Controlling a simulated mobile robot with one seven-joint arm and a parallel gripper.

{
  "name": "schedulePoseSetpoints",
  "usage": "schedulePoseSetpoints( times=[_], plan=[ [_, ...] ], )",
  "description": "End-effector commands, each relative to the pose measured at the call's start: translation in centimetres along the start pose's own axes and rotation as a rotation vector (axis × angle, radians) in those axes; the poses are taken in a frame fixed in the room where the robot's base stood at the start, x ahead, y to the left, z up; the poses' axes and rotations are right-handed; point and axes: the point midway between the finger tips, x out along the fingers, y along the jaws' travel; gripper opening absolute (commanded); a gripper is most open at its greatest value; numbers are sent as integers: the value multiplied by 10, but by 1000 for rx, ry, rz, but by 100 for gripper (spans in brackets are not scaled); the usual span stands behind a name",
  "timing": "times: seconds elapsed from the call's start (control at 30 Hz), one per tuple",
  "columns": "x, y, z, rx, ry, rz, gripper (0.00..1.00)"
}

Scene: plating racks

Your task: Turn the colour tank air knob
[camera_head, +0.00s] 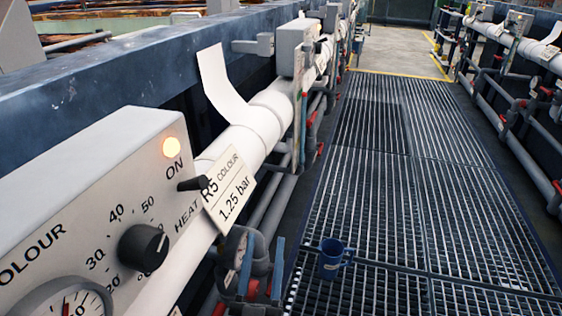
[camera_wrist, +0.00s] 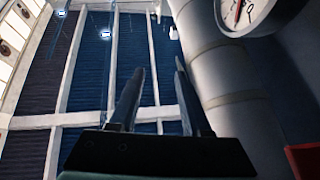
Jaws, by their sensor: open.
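A grey control box (camera_head: 95,190) marked COLOUR stands at the left in the head view, with a black heat dial (camera_head: 143,247), a black switch lever (camera_head: 193,184) and a lit orange lamp (camera_head: 171,148). A label plate (camera_head: 230,190) reading "R5 COLOUR 1.25 bar" hangs beside it. Below the plate is a round pressure gauge (camera_head: 236,247) on grey pipework. I cannot clearly make out the air knob. My gripper (camera_head: 264,245) points upward just right of the gauge, blue fingers apart and empty. The wrist view shows the fingers (camera_wrist: 160,72) open, with a gauge (camera_wrist: 245,12) beyond them at upper right.
A thick white pipe (camera_head: 268,115) runs along the tank wall, and one shows right of my fingers in the wrist view (camera_wrist: 222,75). Red-handled valves (camera_head: 312,118) line the lower pipes. A blue mug (camera_head: 332,262) stands on the grating walkway (camera_head: 400,205), otherwise clear. More pipework borders the right.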

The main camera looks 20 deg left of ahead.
Motion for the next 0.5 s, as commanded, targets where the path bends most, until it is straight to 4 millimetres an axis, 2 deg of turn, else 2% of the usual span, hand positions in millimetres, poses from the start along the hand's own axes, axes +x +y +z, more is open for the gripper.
schedulePoseSetpoints(
  times=[0.1,0.5],
  plan=[
    [21,3,-18,-3,16,-8,48],
    [79,13,-72,-10,49,-30,48]
  ],
)
